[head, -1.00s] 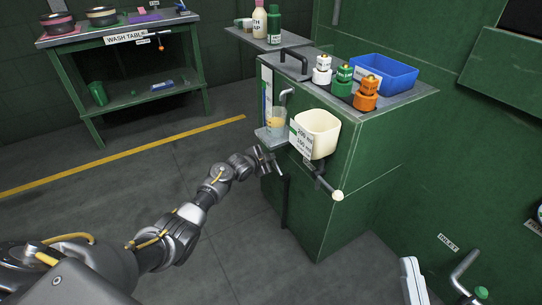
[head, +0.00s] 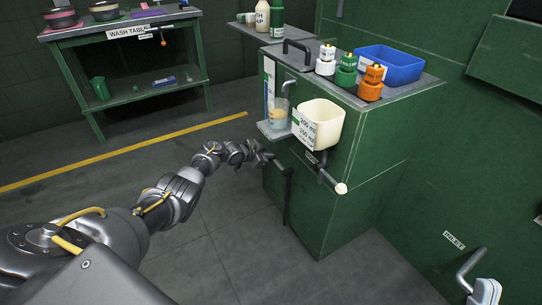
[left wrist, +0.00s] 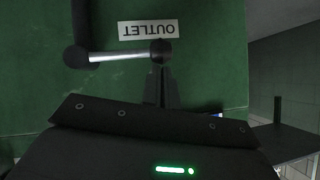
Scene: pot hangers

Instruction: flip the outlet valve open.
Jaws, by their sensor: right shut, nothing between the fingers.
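The outlet valve has a bright metal lever (left wrist: 120,55) running sideways from a dark round pivot to a black ball knob (left wrist: 162,52), under an upside-down OUTLET label (left wrist: 148,29). My left gripper (left wrist: 158,78) shows its two dark fingers close together, with the tips at the knob; they look shut on it. In the head view my left gripper (head: 268,159) is at the front of the green cabinet, beside a dark vertical pipe (head: 287,195), and the lever is too small to make out.
The green cabinet (head: 370,160) carries a cream hopper (head: 322,122), a pale-tipped handle (head: 340,187), a clear cup (head: 278,118) on a small shelf, a blue bin (head: 395,66) and several capped bottles. An INLET label (head: 454,240) is at right. The floor at left is clear.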

